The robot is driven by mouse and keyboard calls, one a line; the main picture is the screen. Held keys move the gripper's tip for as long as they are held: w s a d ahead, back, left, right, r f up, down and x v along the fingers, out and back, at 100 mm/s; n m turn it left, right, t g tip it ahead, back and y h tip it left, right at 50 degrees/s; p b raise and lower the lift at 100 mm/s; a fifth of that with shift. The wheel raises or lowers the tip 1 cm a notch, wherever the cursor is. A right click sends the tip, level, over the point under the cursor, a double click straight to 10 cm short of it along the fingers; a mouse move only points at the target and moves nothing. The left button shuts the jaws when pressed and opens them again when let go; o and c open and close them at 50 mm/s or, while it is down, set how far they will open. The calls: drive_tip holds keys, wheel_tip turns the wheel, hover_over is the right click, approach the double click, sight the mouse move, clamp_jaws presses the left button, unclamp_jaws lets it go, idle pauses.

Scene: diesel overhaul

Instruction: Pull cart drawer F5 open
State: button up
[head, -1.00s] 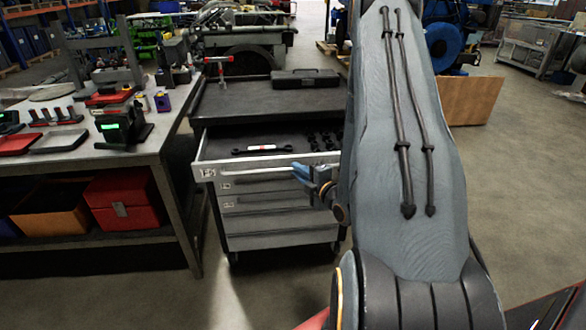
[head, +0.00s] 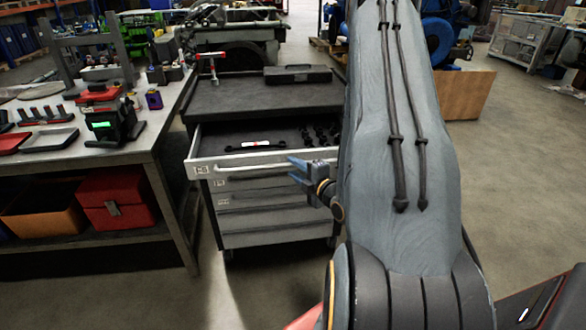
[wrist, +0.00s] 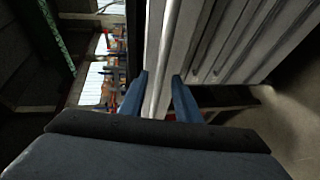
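The tool cart (head: 265,95) stands in the middle of the head view. Its top drawer, with a small label on the left of its front that I read as F5 (head: 240,164), stands pulled out, showing the dark inside. A pale bar handle (head: 250,167) runs along that front. My gripper (head: 291,167) is at the right part of the handle, its blue fingers spread. In the wrist view the handle bar (wrist: 160,70) passes between the two fingertips (wrist: 159,82), with a gap on each side. My arm hides the drawer front's right end.
A black case (head: 298,74) and a red-handled tool (head: 212,66) are on the cart top. A workbench (head: 130,150) stands close on the left. The floor before the cart is clear.

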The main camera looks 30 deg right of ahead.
drive_tip(key=s+r+b, duration=0.1)
drive_tip(key=s, duration=0.5)
drive_tip(key=shift+a, duration=0.15)
idle(0.3)
drive_tip(key=w+a+m+g, duration=0.2)
drive_tip(key=a+m+g, duration=0.5)
drive_tip(key=a+g, duration=0.1)
drive_tip(key=s+a+r+m+g, duration=0.3)
drive_tip(key=s+a+m, duration=0.1)
drive_tip(key=s+a, duration=0.2)
drive_tip(key=s+a+r+m+g, duration=0.2)
drive_tip(key=s+a+m+g, duration=0.1)
drive_tip(key=s+a+m, duration=0.2)
drive_tip(key=s+a, duration=0.2)
drive_tip(key=a, duration=0.2)
drive_tip(key=shift+a+r+m+g+y, duration=0.25)
drive_tip(key=shift+r+m+g+y, duration=0.05)
drive_tip(key=shift+r+g, duration=0.1)
